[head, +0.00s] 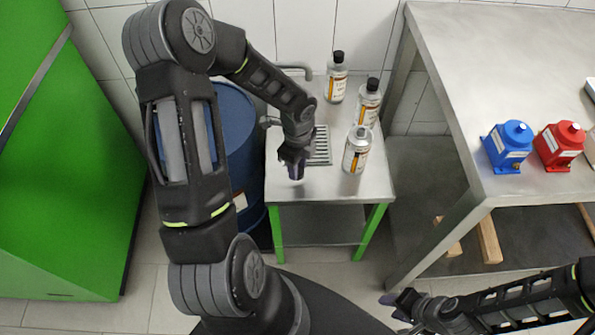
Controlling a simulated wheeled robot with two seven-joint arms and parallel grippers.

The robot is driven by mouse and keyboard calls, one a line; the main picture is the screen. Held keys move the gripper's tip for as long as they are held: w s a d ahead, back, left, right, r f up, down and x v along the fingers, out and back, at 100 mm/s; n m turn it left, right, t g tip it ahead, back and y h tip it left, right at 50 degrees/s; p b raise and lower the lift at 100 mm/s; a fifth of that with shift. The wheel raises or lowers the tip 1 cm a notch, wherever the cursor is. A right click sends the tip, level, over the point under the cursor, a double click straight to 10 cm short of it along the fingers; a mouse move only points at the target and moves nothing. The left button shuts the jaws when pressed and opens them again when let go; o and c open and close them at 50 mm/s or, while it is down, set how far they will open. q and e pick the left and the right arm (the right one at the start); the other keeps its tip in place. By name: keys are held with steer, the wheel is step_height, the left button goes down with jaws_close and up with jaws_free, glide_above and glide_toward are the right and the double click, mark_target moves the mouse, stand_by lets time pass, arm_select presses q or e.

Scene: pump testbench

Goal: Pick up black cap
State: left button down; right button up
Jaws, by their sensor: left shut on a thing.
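My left gripper (296,171) is above the front left part of the small metal table (320,189), left of the front bottle. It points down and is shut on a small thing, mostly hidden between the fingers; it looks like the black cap. The front bottle (356,156) stands upright, its top greyish and small. Two more bottles, one behind it (367,106) and one at the back (336,85), stand upright with black caps on. My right gripper (392,307) is low at the bottom right, away from the bottles, with its fingers apart and nothing visible between them.
A drain grate (321,146) and a tap (297,68) are on the small table. A blue barrel (238,135) stands at its left. A large workbench (490,60) at the right holds a blue container (507,148) and a red container (559,147). A green cabinet (70,170) is far left.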

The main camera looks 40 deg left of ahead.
arm_select(q)
step_height(320, 180, up, 7)
steer(key=shift+f, duration=0.2)
stand_by(0.6)
steer(key=w+d+r+n, duration=1)
steer(key=d+r+n, duration=0.1)
steer(key=n, duration=0.6)
steer(key=shift+d, duration=0.85)
steer(key=shift+w, duration=0.1)
